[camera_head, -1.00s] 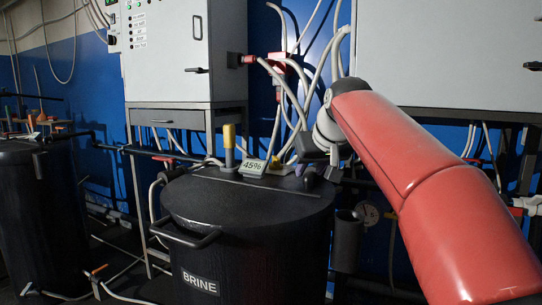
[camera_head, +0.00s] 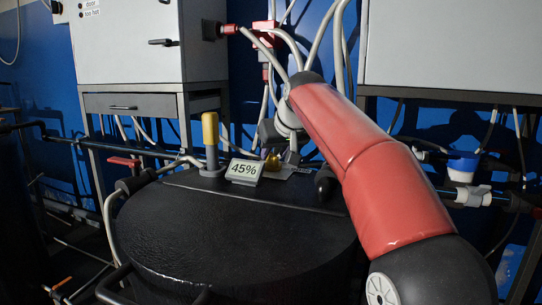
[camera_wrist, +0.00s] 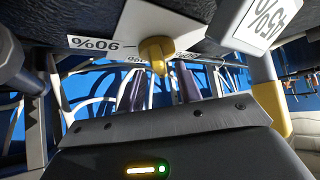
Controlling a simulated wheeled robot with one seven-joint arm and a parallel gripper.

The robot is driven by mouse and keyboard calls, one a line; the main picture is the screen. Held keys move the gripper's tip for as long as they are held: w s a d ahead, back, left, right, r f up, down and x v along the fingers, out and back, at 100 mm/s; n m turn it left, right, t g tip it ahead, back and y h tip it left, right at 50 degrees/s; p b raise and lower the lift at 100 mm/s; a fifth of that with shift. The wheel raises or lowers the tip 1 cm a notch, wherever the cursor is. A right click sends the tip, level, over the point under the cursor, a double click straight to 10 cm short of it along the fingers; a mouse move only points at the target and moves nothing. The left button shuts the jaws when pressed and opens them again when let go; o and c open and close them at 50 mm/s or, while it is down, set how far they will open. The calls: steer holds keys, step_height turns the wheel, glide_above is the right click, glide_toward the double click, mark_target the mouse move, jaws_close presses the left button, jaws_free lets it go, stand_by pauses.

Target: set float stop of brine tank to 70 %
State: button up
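The black brine tank (camera_head: 235,235) fills the lower middle of the head view. On its lid stands a display (camera_head: 243,171) reading 45%, which also shows upside down in the wrist view (camera_wrist: 262,22). A small yellow knob (camera_head: 272,163) sits just right of the display. In the wrist view the yellow knob (camera_wrist: 155,52) is beside a white strip with 90% and 60%-like labels (camera_wrist: 95,43). My gripper (camera_wrist: 159,80) is open, its two dark fingers apart with the knob ahead of and between their tips. I cannot tell whether they touch it.
A yellow-topped grey post (camera_head: 210,140) stands left of the display, near my gripper. Cables and pipes run along the blue wall. The front of the lid is clear.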

mark_target(271, 155)
steer(key=shift+x, duration=1.5)
jaws_close()
steer(key=m+h, duration=0.2)
steer(key=m, duration=0.1)
steer(key=shift+a+h, duration=0.15)
steer(key=shift+h, duration=0.15)
steer(key=shift+m+h, duration=1.8)
steer(key=shift+m, duration=0.7)
